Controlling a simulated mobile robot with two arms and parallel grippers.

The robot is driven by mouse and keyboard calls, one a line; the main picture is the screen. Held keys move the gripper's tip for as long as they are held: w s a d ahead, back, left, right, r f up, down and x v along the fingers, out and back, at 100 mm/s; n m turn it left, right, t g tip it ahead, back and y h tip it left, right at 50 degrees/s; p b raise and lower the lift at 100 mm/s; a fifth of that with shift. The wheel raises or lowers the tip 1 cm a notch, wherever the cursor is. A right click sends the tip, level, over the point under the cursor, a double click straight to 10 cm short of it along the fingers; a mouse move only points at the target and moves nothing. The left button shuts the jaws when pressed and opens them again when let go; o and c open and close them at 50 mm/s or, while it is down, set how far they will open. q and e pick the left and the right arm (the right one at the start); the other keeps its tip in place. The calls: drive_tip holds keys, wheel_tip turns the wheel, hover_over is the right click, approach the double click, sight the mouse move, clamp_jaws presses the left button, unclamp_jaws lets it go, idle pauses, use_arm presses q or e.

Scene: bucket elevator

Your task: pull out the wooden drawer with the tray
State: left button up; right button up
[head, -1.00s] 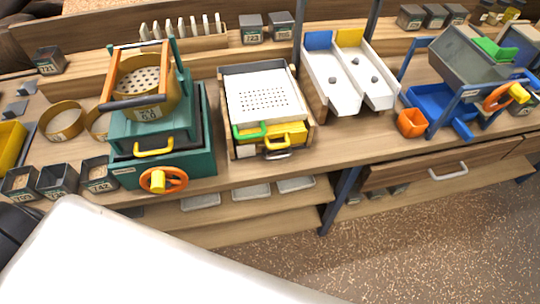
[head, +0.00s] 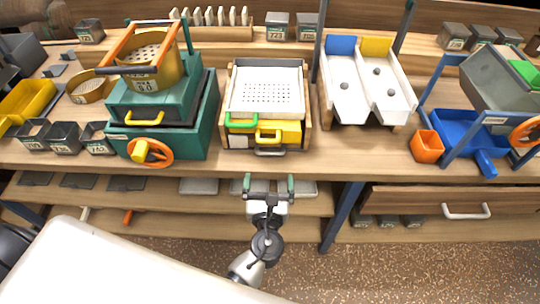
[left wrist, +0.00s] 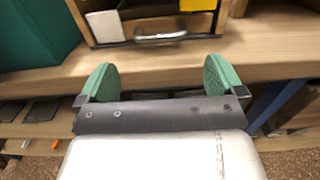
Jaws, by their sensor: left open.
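A wooden box unit (head: 309,112) stands on the bench. It holds a white perforated tray (head: 265,82) with a green handle (head: 241,124) and a yellow part with a yellow handle (head: 268,136). A metal bar handle (head: 269,152) is at its lower front; it also shows in the left wrist view (left wrist: 160,37). My left gripper (head: 269,184) is open and empty, just in front of the bench edge below that handle. In the left wrist view its two green fingertips (left wrist: 160,78) are apart, with the handle ahead between them, not touched. My right gripper is not in view.
A teal machine (head: 205,120) with an orange wheel stands left of the box. White chutes (head: 345,105) and a blue-framed device stand to the right. A wooden drawer (head: 395,200) with a white handle is under the bench at right. A lower shelf holds flat trays.

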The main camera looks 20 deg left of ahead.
sight(270, 162)
use_arm(q)
drive_tip(key=x, duration=0.7)
drive_tip(key=shift+w+p, duration=0.25)
drive_tip(key=shift+p, duration=0.1)
drive_tip(key=shift+w+a+f, duration=0.1)
drive_tip(key=shift+w+a, duration=0.05)
drive_tip(key=shift+w, duration=0.3)
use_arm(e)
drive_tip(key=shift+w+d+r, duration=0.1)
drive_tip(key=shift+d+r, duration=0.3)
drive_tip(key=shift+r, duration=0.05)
